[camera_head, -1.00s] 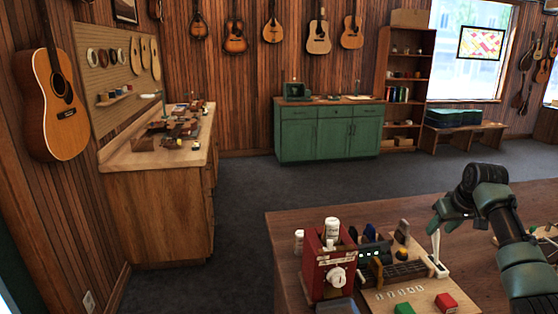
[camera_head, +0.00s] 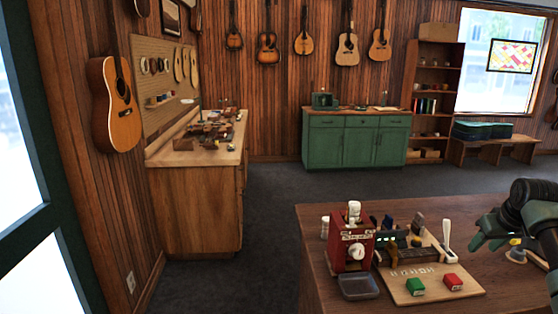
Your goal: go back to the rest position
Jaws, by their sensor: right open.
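My right gripper (camera_head: 480,236) is at the right side of the view, its arm coming in from the right edge. It is open, with nothing seen between its fingers, and sits above the wooden worktable (camera_head: 500,285). A white-handled tool (camera_head: 447,235) stands upright on the table just left of it, apart from the fingers. My left gripper is not in view.
A wooden bench (camera_head: 200,215) and green cabinet (camera_head: 356,145) stand beyond. Dark floor (camera_head: 275,215) between is clear.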

